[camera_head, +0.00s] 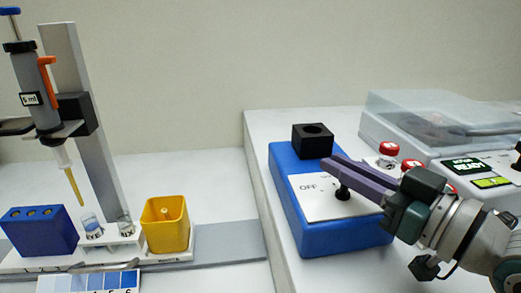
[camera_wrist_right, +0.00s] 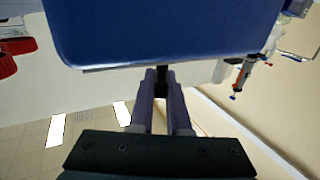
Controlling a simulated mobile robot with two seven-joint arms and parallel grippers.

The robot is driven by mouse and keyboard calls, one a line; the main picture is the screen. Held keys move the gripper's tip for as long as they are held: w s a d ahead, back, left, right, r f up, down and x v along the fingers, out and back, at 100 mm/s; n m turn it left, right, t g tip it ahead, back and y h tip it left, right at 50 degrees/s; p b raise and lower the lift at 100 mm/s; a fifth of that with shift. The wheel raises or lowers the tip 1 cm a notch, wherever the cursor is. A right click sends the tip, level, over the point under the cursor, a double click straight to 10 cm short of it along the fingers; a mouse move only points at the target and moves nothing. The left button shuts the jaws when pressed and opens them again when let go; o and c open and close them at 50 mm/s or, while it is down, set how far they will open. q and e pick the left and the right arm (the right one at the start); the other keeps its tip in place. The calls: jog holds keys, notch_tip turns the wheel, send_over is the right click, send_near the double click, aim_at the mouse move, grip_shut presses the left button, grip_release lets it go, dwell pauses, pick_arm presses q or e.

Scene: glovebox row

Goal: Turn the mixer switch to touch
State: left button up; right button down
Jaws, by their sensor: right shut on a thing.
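The mixer is a blue box (camera_head: 340,240) with a black cup head (camera_head: 312,140) on top. Its white panel (camera_head: 318,207) carries the word OFF at its left; other lettering is hidden by my gripper. A small black switch (camera_head: 343,192) stands on the panel under the purple fingers. My right gripper (camera_head: 334,168) reaches in from the right and is shut on the switch. In the right wrist view the fingers (camera_wrist_right: 161,75) are close together at the edge of the blue mixer body (camera_wrist_right: 165,30), with a dark piece between them. My left gripper is not in view.
A centrifuge-like device with a clear lid (camera_head: 430,110), red knobs (camera_head: 389,149) and a READY display (camera_head: 464,166) stands right of the mixer, close to my arm. On the left are a pipette stand (camera_head: 80,120), a blue block (camera_head: 40,232) and a yellow cup (camera_head: 165,225).

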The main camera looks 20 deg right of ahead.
jog(key=shift+r+h+p, duration=0.2)
jog(key=shift+h+p, duration=0.1)
jog(key=shift+p, duration=0.15)
jog(key=m+h+p, duration=0.2)
jog(key=p, duration=0.1)
jog(key=shift+r+t+h, duration=0.1)
jog(key=shift+t+h, duration=0.2)
jog(key=shift+h, duration=0.1)
jog(key=m+h+p, duration=0.1)
jog(key=m+h, duration=0.1)
jog(key=h, duration=0.1)
jog(key=shift+p, duration=0.3)
jog(key=shift+d+f+m+h, duration=0.1)
jog(key=shift+f+m+h, duration=0.15)
jog(key=shift+m+h, duration=0.75)
jog(key=shift+n, duration=0.3)
jog(key=c, duration=0.9)
grip_release()
